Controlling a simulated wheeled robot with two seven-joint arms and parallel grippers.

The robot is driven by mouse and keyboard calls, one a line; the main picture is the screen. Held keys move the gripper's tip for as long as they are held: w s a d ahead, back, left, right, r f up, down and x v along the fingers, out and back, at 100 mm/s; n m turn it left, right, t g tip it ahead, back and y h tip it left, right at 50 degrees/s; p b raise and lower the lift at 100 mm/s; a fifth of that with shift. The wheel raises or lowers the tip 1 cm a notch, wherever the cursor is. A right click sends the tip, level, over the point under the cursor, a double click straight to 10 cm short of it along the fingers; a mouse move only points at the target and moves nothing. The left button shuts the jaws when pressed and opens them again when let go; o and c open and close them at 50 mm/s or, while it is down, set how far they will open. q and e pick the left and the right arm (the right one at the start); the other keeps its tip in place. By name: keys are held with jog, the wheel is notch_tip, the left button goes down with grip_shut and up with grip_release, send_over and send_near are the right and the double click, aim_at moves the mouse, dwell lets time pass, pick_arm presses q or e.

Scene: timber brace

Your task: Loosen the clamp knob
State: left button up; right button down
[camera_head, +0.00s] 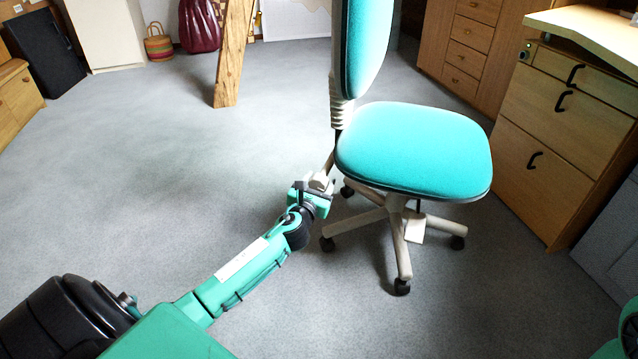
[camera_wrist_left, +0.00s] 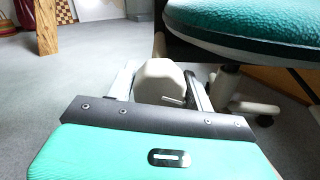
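The clamp knob (camera_head: 319,181) is a pale beige, rounded knob at the back of the office chair, low behind the turquoise seat (camera_head: 412,150). In the left wrist view the knob (camera_wrist_left: 160,81) sits between the two fingers of my left gripper (camera_wrist_left: 160,92). The fingers lie against its left and right sides, with no clear gap at their tips. In the head view my left gripper (camera_head: 322,186) reaches the knob from the lower left and partly hides it. My right gripper is out of view.
The chair's backrest (camera_head: 364,45) rises above the knob, and its five-star base (camera_head: 400,245) on castors stands just right of my gripper. A wooden post (camera_head: 233,55) stands behind. Wooden drawers (camera_head: 555,140) line the right. Carpet at left is clear.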

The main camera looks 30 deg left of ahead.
pick_arm(q)
jog(key=c, duration=0.5)
